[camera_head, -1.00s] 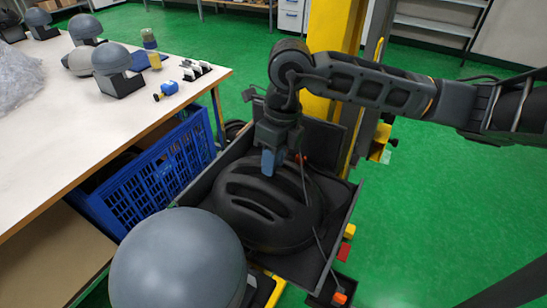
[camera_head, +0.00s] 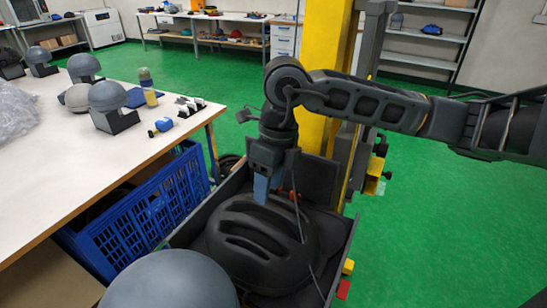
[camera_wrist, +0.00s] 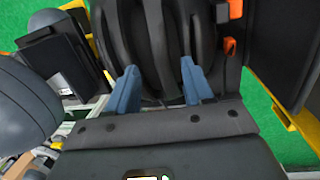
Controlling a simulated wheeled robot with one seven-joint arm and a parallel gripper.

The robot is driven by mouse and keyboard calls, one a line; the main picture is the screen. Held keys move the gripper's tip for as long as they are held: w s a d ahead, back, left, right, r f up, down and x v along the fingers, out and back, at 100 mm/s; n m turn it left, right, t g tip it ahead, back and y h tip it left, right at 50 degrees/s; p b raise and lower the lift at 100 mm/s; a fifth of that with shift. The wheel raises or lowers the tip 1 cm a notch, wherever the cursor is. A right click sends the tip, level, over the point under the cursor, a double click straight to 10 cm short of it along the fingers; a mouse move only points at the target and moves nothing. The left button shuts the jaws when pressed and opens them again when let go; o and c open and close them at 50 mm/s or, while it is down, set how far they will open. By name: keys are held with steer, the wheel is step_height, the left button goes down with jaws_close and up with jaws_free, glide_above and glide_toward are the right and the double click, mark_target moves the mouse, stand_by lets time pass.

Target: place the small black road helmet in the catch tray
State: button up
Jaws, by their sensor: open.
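The small black road helmet (camera_head: 262,243) sits in the dark catch tray (camera_head: 341,262) at the foot of the yellow column, its vented top facing up. It fills much of the tray. My gripper (camera_head: 268,190) hangs at the helmet's far edge, pointing down. In the wrist view the two blue fingers of my gripper (camera_wrist: 160,88) are spread apart, with the black helmet (camera_wrist: 160,35) showing between and beyond them. Nothing is held between the fingers. Whether a finger touches the helmet I cannot tell.
A grey dome (camera_head: 172,283) stands close in front of the tray. A blue crate (camera_head: 137,218) is left of it, beside a white-topped table (camera_head: 92,155) with grey domes on stands. The yellow column (camera_head: 325,95) rises behind. Green floor at right is clear.

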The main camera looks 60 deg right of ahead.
step_height(320, 180, up, 8)
steer(key=d+b, duration=0.1)
steer(key=shift+s+r, duration=0.2)
steer(key=shift+s, duration=0.15)
